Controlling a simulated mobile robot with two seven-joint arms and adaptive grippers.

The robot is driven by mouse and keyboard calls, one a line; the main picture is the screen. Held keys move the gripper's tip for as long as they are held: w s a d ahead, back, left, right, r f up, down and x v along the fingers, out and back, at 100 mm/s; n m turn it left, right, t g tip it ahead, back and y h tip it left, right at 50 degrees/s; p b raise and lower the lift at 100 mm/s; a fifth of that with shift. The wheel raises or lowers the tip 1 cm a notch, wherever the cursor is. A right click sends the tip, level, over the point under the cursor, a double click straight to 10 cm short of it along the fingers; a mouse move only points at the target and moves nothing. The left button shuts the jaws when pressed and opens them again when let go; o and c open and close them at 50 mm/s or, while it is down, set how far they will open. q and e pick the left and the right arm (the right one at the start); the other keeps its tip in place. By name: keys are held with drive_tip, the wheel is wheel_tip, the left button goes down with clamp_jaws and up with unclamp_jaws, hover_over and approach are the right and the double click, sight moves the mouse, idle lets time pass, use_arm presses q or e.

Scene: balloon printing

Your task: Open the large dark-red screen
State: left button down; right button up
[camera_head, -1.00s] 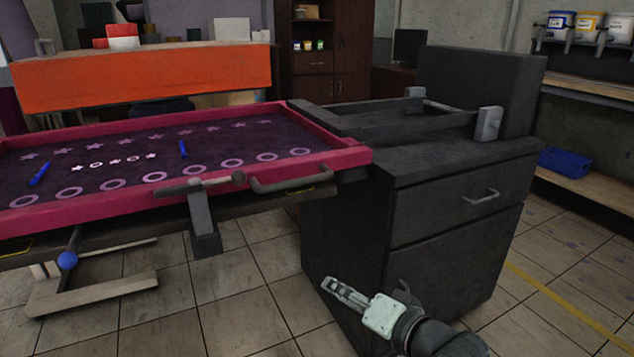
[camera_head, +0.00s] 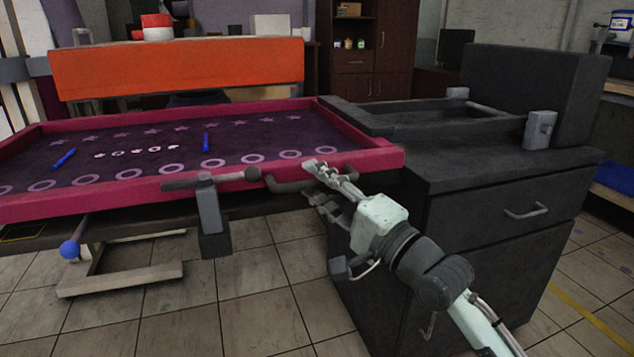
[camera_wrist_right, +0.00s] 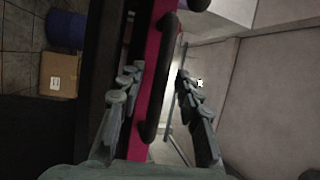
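The large dark-red screen (camera_head: 355,160) lies flat and level, with a dark mesh printed with stars and rings. A dark bar handle (camera_head: 285,186) is on its front edge near the right corner; it also shows in the right wrist view (camera_wrist_right: 152,100). My right gripper (camera_head: 314,181) is at the right end of this handle, partly covering it. In the right wrist view its fingers (camera_wrist_right: 158,88) are apart, with the handle and a strip of red frame between them; I cannot tell whether either finger touches. My left gripper is not in view.
A dark drawer cabinet (camera_head: 500,250) stands to the right, close to my right arm. A grey clamp (camera_head: 212,212) is on the screen's front edge, left of the handle. An orange panel (camera_head: 180,68) stands behind the screen. Two blue sticks lie on the mesh.

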drive_tip(key=shift+w+a, duration=0.15)
drive_tip(key=shift+w, duration=0.05)
drive_tip(key=shift+c, duration=0.2)
clamp_jaws()
